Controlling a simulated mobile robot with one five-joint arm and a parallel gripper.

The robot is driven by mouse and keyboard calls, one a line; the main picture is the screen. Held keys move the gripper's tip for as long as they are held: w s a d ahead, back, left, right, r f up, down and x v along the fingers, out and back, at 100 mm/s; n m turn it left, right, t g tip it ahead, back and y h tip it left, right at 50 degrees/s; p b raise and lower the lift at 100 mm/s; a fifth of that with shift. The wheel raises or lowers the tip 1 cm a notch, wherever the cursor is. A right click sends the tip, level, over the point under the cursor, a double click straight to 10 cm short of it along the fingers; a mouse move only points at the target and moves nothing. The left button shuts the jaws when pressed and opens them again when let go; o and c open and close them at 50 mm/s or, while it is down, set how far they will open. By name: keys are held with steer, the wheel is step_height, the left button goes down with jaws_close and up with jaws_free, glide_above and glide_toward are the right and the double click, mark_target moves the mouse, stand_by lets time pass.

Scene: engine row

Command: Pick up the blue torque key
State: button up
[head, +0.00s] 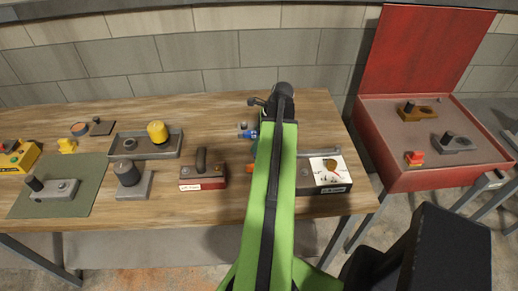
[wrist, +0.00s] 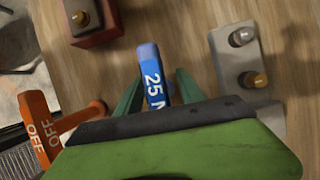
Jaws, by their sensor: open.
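The blue torque key (wrist: 150,70) shows in the wrist view with white "25 N" lettering on its side. Its lower end is hidden behind my gripper's body. My gripper (wrist: 157,76) is open, with one green finger on each side of the key. The left finger is close to the key, and a gap shows at the right finger. I cannot tell whether either touches it. In the head view only a small part of the blue key (head: 252,134) shows, just left of my green arm, which hides the rest.
An orange "OFF" key (wrist: 40,128) lies left of my gripper. A grey bracket (wrist: 240,62) with two pegs is at right, and a red block (wrist: 92,20) at upper left. The head view shows the wooden table (head: 220,125), a white-labelled box (head: 323,173) and an open red case (head: 430,178).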

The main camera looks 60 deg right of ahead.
mark_target(255, 132)
jaws_close()
steer(key=shift+r, duration=0.1)
stand_by(0.3)
steer(key=shift+r+p, duration=0.55)
steer(key=shift+p, duration=0.05)
step_height(255, 132, up, 3)
steer(key=p, duration=0.3)
steer(key=shift+r, duration=0.15)
steer(key=s+d+r+p, duration=0.1)
steer(key=s+r+p, duration=0.5)
steer(key=s, duration=0.5)
steer(key=shift+s+d+r+p, duration=0.25)
steer(key=shift+s+r+p, duration=0.1)
steer(key=shift+p, duration=0.15)
